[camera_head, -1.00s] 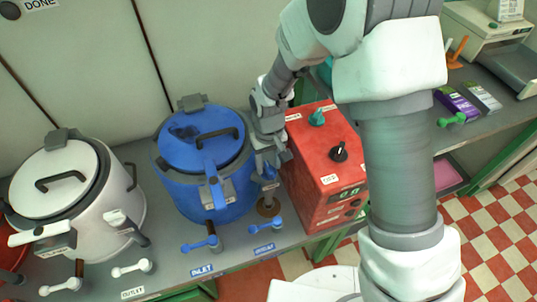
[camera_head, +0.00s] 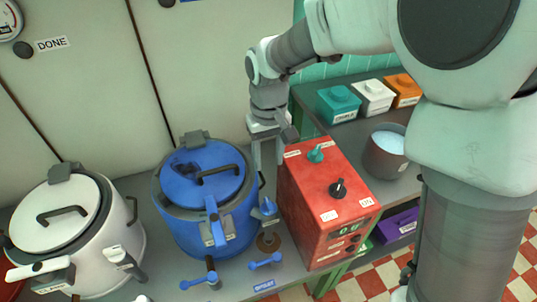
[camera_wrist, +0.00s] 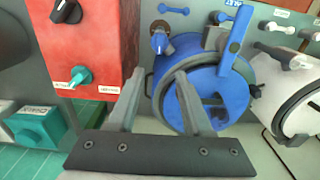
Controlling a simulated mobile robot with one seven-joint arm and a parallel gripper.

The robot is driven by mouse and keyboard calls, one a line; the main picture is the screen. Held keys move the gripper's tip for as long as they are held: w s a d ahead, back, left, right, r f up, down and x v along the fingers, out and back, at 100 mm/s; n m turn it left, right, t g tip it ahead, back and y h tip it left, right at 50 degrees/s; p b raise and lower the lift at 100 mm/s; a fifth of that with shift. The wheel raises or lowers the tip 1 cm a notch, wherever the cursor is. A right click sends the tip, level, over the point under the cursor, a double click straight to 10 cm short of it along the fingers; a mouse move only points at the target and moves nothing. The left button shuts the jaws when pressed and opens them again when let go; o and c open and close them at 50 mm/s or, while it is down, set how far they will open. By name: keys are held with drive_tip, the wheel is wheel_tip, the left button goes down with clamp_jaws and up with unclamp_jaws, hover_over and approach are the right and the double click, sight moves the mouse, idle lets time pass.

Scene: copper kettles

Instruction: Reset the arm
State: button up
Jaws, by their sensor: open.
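My gripper (camera_head: 267,158) is raised in the head view, between the blue kettle and the red control box, with its fingers pointing down. In the wrist view my gripper (camera_wrist: 157,92) has its two fingers spread with nothing between them. The blue kettle (camera_head: 182,226) stands on the grey counter with its lid down and its latch lever at the front. It also shows in the wrist view (camera_wrist: 228,95), beyond the fingers. The red control box (camera_head: 310,215) stands to the right, with a teal knob and a black knob on top.
A white kettle (camera_head: 105,255) stands at the left. Teal (camera_head: 338,105), white (camera_head: 373,98) and orange (camera_head: 403,90) blocks and a grey pot (camera_head: 380,160) sit on the back shelf. Blue valve handles (camera_head: 265,261) line the counter's front. Space above the kettles is free.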

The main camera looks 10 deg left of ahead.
drive_tip(key=shift+r, duration=0.1)
idle(0.4)
drive_tip(key=s+d+r+m+t, duration=0.2)
drive_tip(key=s+d+r, duration=0.2)
drive_tip(key=d, duration=0.4)
drive_tip(key=s+d+r+m+t, duration=0.1)
drive_tip(key=s+d+r+m, duration=0.1)
drive_tip(key=s+d+r, duration=0.3)
drive_tip(key=s+d+r+m+t, duration=0.2)
drive_tip(key=s+d+r, duration=0.2)
drive_tip(key=d, duration=0.6)
drive_tip(key=shift+s+d+r+t, duration=0.2)
drive_tip(key=shift+s+d+t, duration=0.15)
drive_tip(key=shift+s, duration=0.2)
drive_tip(key=shift+a, duration=0.2)
